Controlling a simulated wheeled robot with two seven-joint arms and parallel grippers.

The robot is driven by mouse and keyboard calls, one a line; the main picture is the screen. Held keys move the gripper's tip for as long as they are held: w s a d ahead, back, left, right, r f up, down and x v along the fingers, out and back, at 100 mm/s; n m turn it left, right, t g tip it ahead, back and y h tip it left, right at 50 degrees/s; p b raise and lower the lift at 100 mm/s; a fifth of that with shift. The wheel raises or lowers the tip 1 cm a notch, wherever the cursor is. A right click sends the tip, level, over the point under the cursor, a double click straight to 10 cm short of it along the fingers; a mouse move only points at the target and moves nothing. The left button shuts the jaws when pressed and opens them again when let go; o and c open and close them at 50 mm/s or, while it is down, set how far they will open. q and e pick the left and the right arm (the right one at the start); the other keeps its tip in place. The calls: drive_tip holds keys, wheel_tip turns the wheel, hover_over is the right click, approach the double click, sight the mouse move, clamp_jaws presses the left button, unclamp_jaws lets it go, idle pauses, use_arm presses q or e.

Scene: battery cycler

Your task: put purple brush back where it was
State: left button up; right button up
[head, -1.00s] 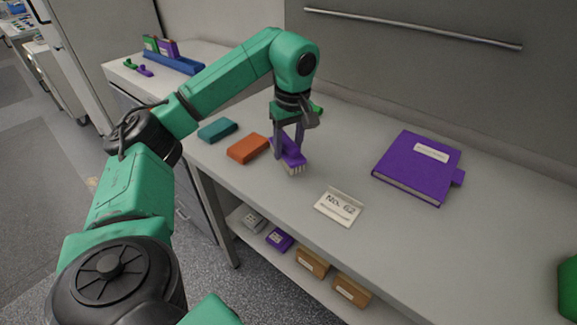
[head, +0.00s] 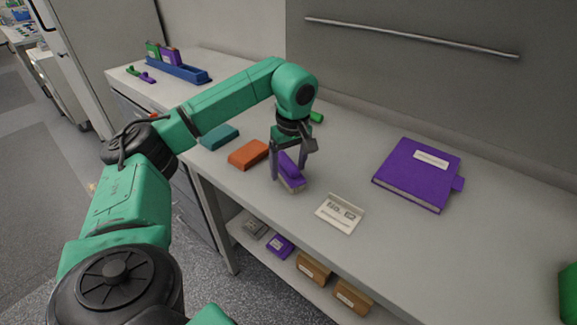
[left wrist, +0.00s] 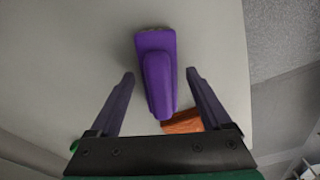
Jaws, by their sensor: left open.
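The purple brush (head: 290,174) rests on the grey bench, bristles down, beside the orange block. My left gripper (head: 289,165) is above it with its fingers on either side of the brush. In the left wrist view the brush (left wrist: 157,75) lies between the spread fingers, with a gap on each side. The left gripper is open. The bristles are mostly hidden in the wrist view. My right gripper is not seen.
An orange block (head: 249,154) and a teal block (head: 219,137) lie left of the brush. A No. 62 card (head: 340,213) stands to its right, near the front edge. A purple binder (head: 418,174) lies farther right. A blue rack (head: 178,70) stands at far left.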

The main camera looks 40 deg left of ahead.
sight(289, 162)
use_arm(q)
drive_tip(key=r, duration=0.6)
drive_tip(key=shift+s+d+r, duration=0.1)
drive_tip(key=shift+d+r, duration=0.05)
drive_tip(key=shift+d, duration=0.25)
drive_tip(key=r+p, duration=0.1)
drive_tip(key=r, duration=0.1)
drive_tip(key=r+p, duration=0.2)
drive_tip(key=r, duration=0.1)
drive_tip(key=shift+s+d+r+p, duration=0.2)
drive_tip(key=shift+d+r+p, duration=0.1)
drive_tip(key=shift+p, duration=0.1)
drive_tip(key=shift+w+f, duration=0.1)
